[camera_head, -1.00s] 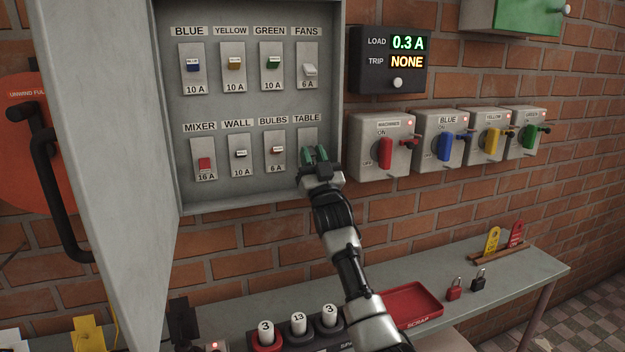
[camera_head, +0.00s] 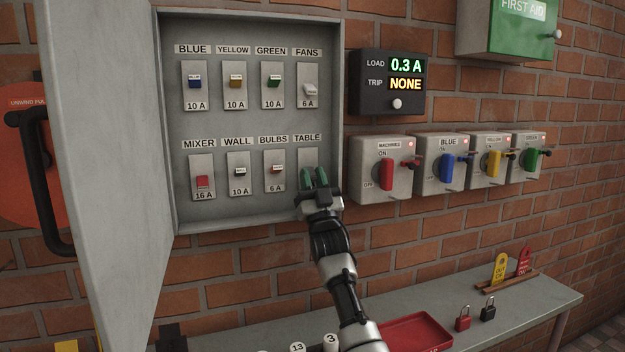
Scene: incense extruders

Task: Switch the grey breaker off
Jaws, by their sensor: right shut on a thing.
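The breaker panel (camera_head: 256,219) holds two rows of labelled breakers. My right gripper (camera_head: 314,179), with green fingertips, is shut on the toggle of the TABLE breaker (camera_head: 307,156) at the lower right. That toggle is hidden behind the fingers, so its colour and position cannot be told. The FANS breaker (camera_head: 308,72), just above, has a pale toggle (camera_head: 310,89) sitting low on its plate. The BULBS breaker (camera_head: 275,158) is just left of the gripper. My left gripper is not in view.
The panel door (camera_head: 100,150) stands open on the left. A display (camera_head: 387,83) reads 0.3 A and NONE. Several rotary switch boxes (camera_head: 380,169) line the wall on the right. A bench (camera_head: 470,290) below bears a red tray (camera_head: 410,333) and padlocks (camera_head: 462,318).

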